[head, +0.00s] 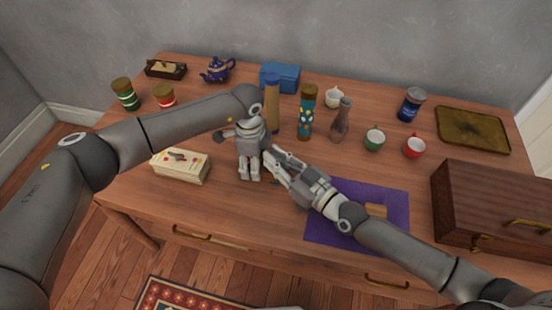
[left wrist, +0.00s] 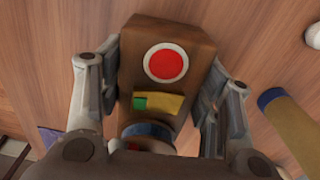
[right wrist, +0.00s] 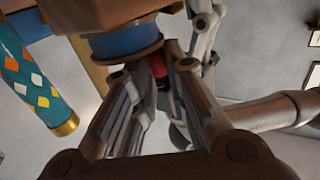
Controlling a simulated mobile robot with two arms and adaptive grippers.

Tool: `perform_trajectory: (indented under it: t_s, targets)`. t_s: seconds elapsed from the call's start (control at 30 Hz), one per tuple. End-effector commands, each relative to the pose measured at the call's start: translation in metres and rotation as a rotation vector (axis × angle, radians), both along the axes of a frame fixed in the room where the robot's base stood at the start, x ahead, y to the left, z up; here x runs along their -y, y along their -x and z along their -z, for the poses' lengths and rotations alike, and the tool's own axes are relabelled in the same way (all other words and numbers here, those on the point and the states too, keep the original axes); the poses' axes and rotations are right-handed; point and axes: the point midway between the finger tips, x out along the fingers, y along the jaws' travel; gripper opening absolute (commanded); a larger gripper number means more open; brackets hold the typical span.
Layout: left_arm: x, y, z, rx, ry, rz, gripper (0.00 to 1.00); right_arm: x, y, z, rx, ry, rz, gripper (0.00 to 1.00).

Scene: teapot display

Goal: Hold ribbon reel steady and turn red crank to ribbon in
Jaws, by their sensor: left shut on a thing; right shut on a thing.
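The ribbon reel (left wrist: 136,60) shows in the left wrist view as a brown wooden block with a red disc and a yellow-green tab on its face. My left gripper (head: 250,176) is shut on the block, one finger on each side. In the right wrist view the reel's blue ribbon spool (right wrist: 126,42) is at the upper left. My right gripper (right wrist: 158,78) is shut on the red crank (right wrist: 158,65), of which only a small part shows between the fingers. In the head view the reel and crank are mostly hidden by both grippers.
A cream box (head: 181,167) lies left of my grippers. A tan cylinder with a blue cap (head: 272,108) and a patterned teal cylinder (head: 306,115) stand just behind. A purple cloth (head: 385,203) lies under my right arm. A wooden chest (head: 490,205) stands at the right.

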Motion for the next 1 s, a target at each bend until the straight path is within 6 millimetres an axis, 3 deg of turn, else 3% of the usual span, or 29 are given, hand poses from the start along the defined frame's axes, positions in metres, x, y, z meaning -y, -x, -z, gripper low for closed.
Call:
perform_trajectory:
  t_s: [0.03,0.07,0.23,0.67,1.0]
  targets:
    - [0.002,0.000,-0.001,0.001,0.005,0.002,0.23,-0.002,0.000,-0.003,0.002,-0.007,-0.002,0.00]
    - [0.002,0.000,-0.001,0.001,0.005,0.002,0.23,-0.002,0.000,-0.003,0.002,-0.007,-0.002,0.15]
    - [0.002,0.000,-0.001,0.001,0.003,0.001,0.23,-0.001,0.000,-0.002,0.001,-0.004,-0.001,0.36]
    - [0.001,0.000,-0.001,0.001,0.002,0.000,0.23,0.005,0.005,0.001,-0.002,0.003,0.000,0.36]
    - [0.000,-0.001,-0.001,0.001,0.001,0.000,0.23,0.047,0.051,0.001,-0.003,0.003,-0.001,0.36]
